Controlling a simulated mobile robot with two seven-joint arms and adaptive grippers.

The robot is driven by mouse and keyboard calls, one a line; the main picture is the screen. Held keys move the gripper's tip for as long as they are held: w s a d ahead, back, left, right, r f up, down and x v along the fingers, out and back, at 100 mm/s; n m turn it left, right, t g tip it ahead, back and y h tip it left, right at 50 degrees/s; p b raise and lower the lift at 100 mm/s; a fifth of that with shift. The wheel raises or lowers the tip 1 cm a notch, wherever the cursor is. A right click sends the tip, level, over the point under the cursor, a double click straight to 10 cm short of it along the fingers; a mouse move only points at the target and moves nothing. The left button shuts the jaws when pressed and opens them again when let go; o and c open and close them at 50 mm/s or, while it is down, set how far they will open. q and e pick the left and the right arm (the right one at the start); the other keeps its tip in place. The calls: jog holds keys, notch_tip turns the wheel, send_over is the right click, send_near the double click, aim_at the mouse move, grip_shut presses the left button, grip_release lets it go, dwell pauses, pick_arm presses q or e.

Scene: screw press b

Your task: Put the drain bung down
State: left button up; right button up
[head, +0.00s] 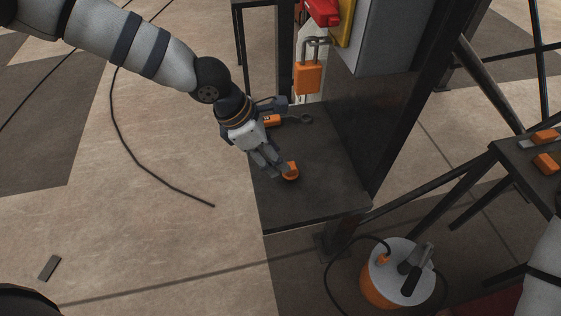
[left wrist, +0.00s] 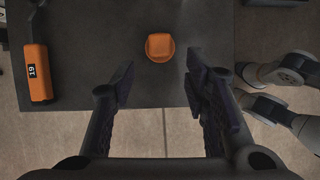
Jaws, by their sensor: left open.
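The drain bung, a small orange piece (head: 290,171), sits on the dark bench top (head: 325,190) near its left front edge. My left gripper (head: 275,168) reaches down right beside it from the upper left. In the left wrist view the bung (left wrist: 160,47) lies straight ahead, centred between the fingertips and just beyond them. The left gripper (left wrist: 160,68) is open there, with a clear gap on both sides of the bung and nothing held.
An orange tagged tool (head: 271,120) lies behind the gripper; it also shows in the left wrist view (left wrist: 37,72). An orange padlock (head: 308,77) hangs at the back. The press frame (head: 395,110) rises on the right. A canister (head: 385,285) stands on the floor.

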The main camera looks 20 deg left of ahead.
pick_arm(q)
jog(key=p+v, duration=0.1)
jog(key=v, duration=0.7)
jog(key=s+a+f+m+g+y, duration=0.3)
jog(key=s+f+m+y, duration=0.2)
jog(key=s+f+m, duration=0.75)
jog(key=s+f+m+g, duration=0.1)
jog(key=s+f+m, duration=0.2)
jog(key=s, duration=0.9)
jog(key=s+f+m+g+h, duration=0.1)
jog(key=s+f+m, duration=0.2)
jog(key=s+m, duration=0.5)
jog(key=s, duration=0.4)
jog(key=shift+g, duration=0.3)
